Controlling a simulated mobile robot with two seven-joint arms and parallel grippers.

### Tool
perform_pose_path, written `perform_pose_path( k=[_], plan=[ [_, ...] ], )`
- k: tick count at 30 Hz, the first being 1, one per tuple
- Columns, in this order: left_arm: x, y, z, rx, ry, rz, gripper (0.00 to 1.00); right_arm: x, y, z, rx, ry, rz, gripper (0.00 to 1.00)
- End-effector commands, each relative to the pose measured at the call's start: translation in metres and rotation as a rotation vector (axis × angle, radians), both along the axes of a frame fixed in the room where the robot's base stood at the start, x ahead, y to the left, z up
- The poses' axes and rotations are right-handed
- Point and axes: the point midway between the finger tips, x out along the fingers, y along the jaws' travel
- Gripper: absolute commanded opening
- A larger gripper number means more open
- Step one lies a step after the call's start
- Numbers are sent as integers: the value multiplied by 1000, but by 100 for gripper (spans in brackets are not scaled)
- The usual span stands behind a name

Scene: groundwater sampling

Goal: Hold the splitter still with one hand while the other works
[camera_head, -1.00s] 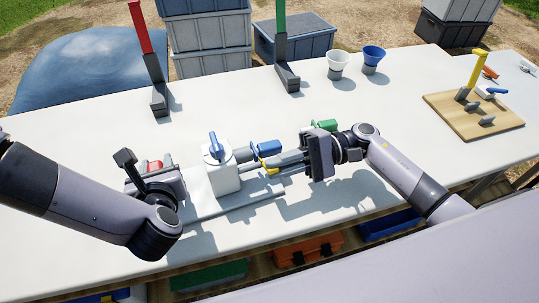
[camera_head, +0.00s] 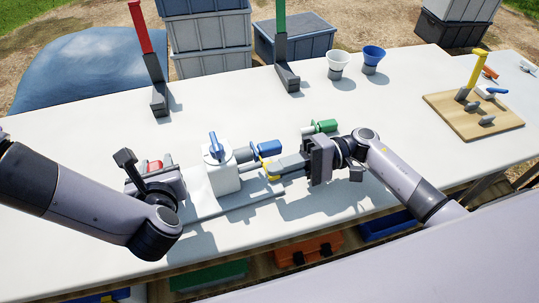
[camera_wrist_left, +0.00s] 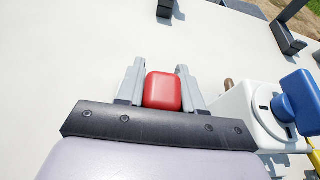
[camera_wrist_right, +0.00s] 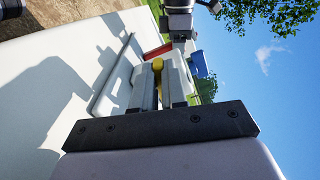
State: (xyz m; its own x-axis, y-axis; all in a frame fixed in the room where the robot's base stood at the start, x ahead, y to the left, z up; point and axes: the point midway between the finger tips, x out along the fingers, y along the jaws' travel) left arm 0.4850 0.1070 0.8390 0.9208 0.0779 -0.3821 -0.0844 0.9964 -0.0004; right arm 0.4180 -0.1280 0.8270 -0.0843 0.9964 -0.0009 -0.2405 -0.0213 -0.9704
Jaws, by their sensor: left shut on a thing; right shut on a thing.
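The splitter appears to be the white box (camera_head: 222,176) with a blue lever on top. My right gripper (camera_head: 274,170) is right of the box, shut on a yellow piece (camera_wrist_right: 157,68), which is mostly hidden by the fingers. A blue-ended cylinder (camera_head: 267,147) lies just behind the right fingertips. A green-ended cylinder (camera_head: 324,126) lies behind my right wrist.
A red post (camera_head: 143,35) and a green post (camera_head: 281,20) on grey stands are at the back. A white cup (camera_head: 338,62) and a blue cup (camera_head: 373,58) stand right of them. A wooden board (camera_head: 450,118) with a yellow lever is at the right. The middle right table is clear.

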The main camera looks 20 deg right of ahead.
Motion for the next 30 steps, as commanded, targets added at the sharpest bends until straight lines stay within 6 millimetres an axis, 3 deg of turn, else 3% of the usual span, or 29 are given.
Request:
perform_pose_path(
  k=[23, 24, 26, 27, 30],
  plan=[
    [0, 0, 0, 0, 0, -1, 0, -1, 0, -5, 10, -116, 0, 0],
    [0, 0, 0, 0, 0, -1, 0, -1, 0, -5, 10, -116, 0, 19],
    [0, 0, 0, 0, 0, 0, 0, -1, 0, -5, 10, -116, 0, 38],
    [0, 0, 0, 0, 0, 0, 0, -1, 0, -5, 10, -116, 0, 43],
    [0, 0, 0, 0, 0, 0, 0, -1, 0, -5, 10, -116, 0, 43]
  ],
)
